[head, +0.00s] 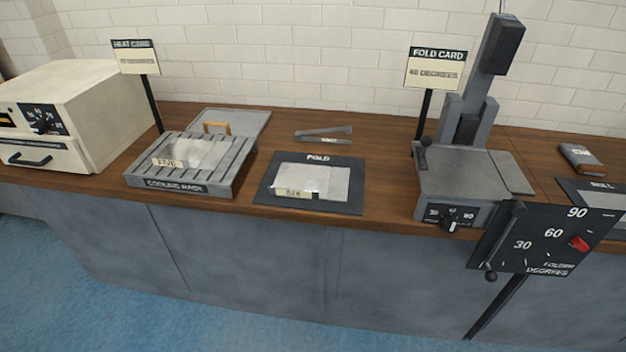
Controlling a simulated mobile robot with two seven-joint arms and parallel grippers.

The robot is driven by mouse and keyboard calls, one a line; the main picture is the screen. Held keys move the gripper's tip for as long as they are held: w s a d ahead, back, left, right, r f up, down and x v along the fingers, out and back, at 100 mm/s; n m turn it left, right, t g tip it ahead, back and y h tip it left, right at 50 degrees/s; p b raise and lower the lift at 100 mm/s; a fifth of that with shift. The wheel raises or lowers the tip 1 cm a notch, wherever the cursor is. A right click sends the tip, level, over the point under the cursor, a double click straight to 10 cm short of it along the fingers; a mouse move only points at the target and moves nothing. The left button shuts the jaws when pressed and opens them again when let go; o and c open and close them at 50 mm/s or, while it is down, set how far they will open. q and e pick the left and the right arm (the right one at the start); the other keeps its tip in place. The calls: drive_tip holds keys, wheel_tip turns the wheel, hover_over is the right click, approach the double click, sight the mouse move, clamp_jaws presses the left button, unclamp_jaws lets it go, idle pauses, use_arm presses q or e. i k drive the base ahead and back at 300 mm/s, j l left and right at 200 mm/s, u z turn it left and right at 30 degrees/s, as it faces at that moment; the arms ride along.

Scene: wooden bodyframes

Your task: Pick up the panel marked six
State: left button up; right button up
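The panel marked six (325,181) is a pale, clear-looking sheet lying flat on the dark mat marked FOLD (352,204) at the middle of the counter. Its cream label reading SIX (293,193) is at the sheet's front left. Another clear panel (205,153) lies on the grey cooling rack (225,189) to the left; the text on its label (170,162) is too blurred to read surely. Neither of my grippers is in view.
Tongs (323,133) lie behind the mat. A grey tray (252,121) with an orange handle is behind the rack. A cream oven (75,105) stands at far left. A folding machine (462,172) with a degrees dial (543,238) stands at right. Bare wood separates mat and machine.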

sight(310, 181)
drive_tip(key=i+j+z, duration=0.2)
drive_tip(key=j, duration=0.3)
drive_tip(key=i+j+z, duration=0.25)
drive_tip(key=j, duration=0.25)
drive_tip(key=i+j+z, duration=0.2)
drive_tip(key=j, duration=0.35)
drive_tip(key=j+z, duration=0.25)
drive_tip(key=j, duration=0.3)
drive_tip(key=i+j+z, duration=0.2)
drive_tip(key=j, duration=0.35)
drive_tip(key=k, duration=0.1)
